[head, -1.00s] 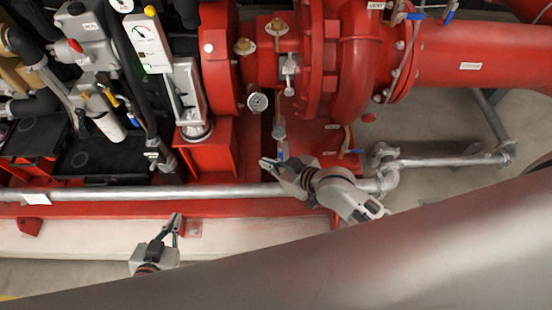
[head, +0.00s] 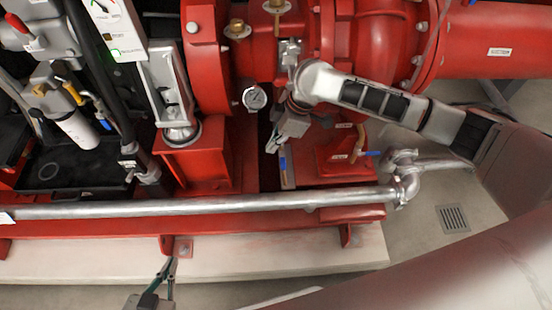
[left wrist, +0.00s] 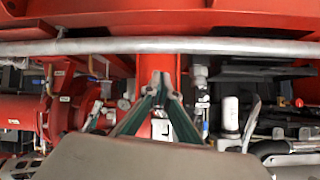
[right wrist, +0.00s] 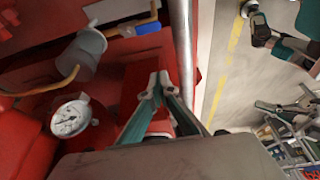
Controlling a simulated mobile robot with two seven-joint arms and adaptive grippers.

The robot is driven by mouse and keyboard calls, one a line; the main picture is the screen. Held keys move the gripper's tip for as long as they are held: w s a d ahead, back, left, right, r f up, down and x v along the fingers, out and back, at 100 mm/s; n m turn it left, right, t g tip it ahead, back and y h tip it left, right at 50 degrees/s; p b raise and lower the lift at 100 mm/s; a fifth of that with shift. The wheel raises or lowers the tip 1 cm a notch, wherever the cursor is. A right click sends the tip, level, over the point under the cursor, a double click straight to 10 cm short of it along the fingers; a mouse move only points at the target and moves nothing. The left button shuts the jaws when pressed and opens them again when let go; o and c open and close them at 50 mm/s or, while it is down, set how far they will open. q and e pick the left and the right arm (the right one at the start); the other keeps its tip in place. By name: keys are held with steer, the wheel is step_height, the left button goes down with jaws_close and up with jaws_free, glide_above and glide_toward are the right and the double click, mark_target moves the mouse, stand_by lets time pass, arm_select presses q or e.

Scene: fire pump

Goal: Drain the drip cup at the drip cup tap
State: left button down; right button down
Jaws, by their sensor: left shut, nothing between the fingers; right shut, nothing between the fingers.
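A grey cup (right wrist: 82,55), which looks like the drip cup, shows at the upper left of the right wrist view with brass pipes by it. A tap lever with a blue grip (right wrist: 147,28) is to its right. In the head view a blue lever (head: 283,163) shows just below my right gripper (head: 272,146), and the cup is hidden behind the gripper and arm. My right gripper is shut and empty; its fingertips (right wrist: 155,82) appear apart from the cup and lever. My left gripper (head: 168,268) is shut and empty in front of the red base rail.
A pressure gauge (head: 255,97) is left of my right gripper. A silver pipe (head: 200,208) runs along the front of the red frame. Another blue-handled tap (head: 368,153) is to the right. The floor (head: 420,225) at the right is clear around a drain grate (head: 453,218).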

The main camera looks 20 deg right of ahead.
mark_target(283, 161)
arm_select(q)
steer(key=shift+s+f, duration=0.1)
steer(key=shift+f, duration=0.05)
arm_select(e)
steer(key=shift+w+d, duration=0.2)
steer(key=shift+d, duration=0.35)
